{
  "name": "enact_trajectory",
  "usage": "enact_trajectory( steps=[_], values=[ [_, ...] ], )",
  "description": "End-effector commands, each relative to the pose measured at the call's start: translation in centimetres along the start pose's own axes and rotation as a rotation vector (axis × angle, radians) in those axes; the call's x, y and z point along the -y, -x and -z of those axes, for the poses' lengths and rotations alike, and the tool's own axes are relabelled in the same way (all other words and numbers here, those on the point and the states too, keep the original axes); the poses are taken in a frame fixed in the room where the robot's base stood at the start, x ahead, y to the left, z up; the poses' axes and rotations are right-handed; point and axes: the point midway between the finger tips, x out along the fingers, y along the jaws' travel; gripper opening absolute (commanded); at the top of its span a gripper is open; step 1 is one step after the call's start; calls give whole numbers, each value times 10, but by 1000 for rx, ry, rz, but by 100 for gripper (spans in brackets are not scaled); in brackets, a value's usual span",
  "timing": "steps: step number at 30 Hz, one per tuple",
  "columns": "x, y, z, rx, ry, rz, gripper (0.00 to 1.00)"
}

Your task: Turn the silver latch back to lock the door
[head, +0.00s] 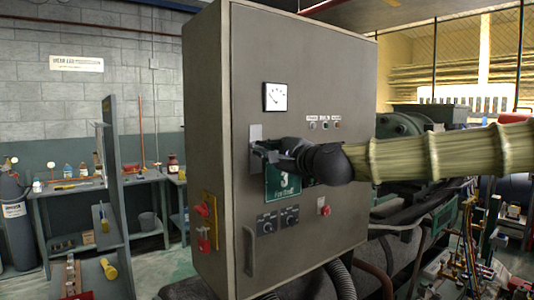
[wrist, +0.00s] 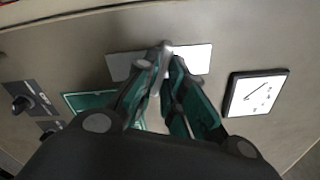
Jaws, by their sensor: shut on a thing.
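The silver latch (wrist: 165,55) sits on a light metal plate (wrist: 193,58) on the grey cabinet door. My gripper (wrist: 165,72) is shut on the latch, with the fingertips at the plate in the wrist view. In the head view my gripper (head: 262,150) reaches the same plate (head: 255,133) from the right and hides most of the latch. The cabinet door (head: 300,70) looks flush with the cabinet body, though I cannot tell whether it is locked.
A square gauge (head: 275,97) is above the latch. A green sign (head: 283,184) is just below, partly covered by my gripper. Black knobs (head: 268,226), a red switch (head: 323,207) and a long door handle (head: 249,250) are lower. Workbenches stand at left, machinery at right.

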Motion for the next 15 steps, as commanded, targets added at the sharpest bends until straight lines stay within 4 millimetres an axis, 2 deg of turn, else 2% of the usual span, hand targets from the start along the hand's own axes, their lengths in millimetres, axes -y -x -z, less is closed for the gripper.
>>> enact_trajectory(
  steps=[5,15],
  values=[
    [-2,0,1,0,-23,0,0],
    [-3,0,1,0,-285,-1,0]
  ],
)
